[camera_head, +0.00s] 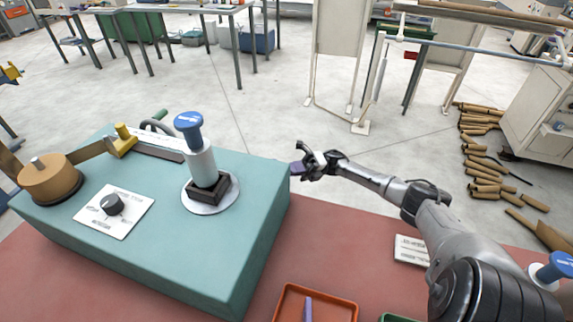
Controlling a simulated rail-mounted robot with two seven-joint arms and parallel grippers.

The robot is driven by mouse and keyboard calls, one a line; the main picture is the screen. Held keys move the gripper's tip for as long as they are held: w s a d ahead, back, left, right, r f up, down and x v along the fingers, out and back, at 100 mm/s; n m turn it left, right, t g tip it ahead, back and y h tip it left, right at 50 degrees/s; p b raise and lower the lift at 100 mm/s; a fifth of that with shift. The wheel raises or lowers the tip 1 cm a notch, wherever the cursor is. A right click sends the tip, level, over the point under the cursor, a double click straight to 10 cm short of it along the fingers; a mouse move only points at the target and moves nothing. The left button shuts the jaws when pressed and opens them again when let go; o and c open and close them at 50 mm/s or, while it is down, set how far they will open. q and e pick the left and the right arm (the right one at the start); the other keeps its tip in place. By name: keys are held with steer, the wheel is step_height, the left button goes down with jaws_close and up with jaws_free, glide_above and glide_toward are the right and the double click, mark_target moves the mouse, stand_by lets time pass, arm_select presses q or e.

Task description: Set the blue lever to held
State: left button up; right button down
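The blue lever (203,160) stands on the teal housing at the left. It has a blue cap, a white shaft and a dark square base on a round metal plate, and it leans slightly to the left. My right gripper (300,160) hangs past the housing's right edge, to the right of the lever and apart from it. Its fingers look spread, with nothing clearly held between them. My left gripper is not in view.
The teal housing (150,252) also carries a black dial (112,204) on a white plate and a brown roll (50,180). An orange tray (340,310) lies on the red surface in front. Another blue-capped knob (556,266) stands at bottom right. Cardboard tubes (483,168) litter the floor.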

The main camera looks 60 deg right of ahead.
steer(key=shift+w+a+r, duration=0.1)
steer(key=shift+w+r, duration=0.15)
steer(key=shift+w, duration=0.3)
steer(key=shift+w+a+r, duration=0.1)
steer(key=shift+w+r, duration=0.15)
steer(key=shift+w, duration=0.3)
steer(key=shift+r, duration=0.1)
